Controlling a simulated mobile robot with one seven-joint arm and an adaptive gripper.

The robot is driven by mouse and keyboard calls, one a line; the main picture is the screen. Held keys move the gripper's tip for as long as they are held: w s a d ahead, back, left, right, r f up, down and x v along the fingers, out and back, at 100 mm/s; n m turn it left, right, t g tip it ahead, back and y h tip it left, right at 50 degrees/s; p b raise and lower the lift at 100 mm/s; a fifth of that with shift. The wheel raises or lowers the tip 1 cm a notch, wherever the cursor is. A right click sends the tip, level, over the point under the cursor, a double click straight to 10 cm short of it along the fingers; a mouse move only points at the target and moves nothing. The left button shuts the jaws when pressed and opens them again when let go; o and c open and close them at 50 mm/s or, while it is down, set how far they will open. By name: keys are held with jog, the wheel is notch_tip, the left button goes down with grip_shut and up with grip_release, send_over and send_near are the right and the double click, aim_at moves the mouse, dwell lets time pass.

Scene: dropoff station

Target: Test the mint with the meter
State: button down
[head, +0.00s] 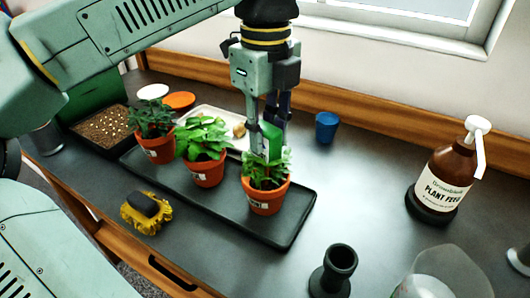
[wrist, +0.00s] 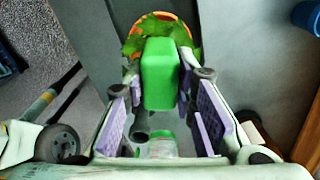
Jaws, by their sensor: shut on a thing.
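My gripper (head: 268,143) is shut on the green meter (head: 271,137) above the right-hand potted plant (head: 265,175). In the wrist view the meter is a green block (wrist: 160,75) between the purple finger pads, with leaves and the orange pot rim (wrist: 160,16) just beyond it. The meter's lower end is hidden by leaves, so I cannot tell whether it is in the soil. Three plants in terracotta pots stand in a row on a black tray (head: 292,222), including a middle one (head: 205,170) and a left one (head: 157,145). Their labels are too small to read, so I cannot tell which is mint.
A plant feed bottle (head: 445,175) stands at the right, a blue cup (head: 327,127) behind. A yellow and black item (head: 147,211) lies in front of the tray. A black holder (head: 335,272) and a clear container (head: 440,275) are at the front. Bare counter lies right of the tray.

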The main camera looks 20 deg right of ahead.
jog(key=c, duration=1.2)
grip_release()
jog(key=shift+c, duration=0.2)
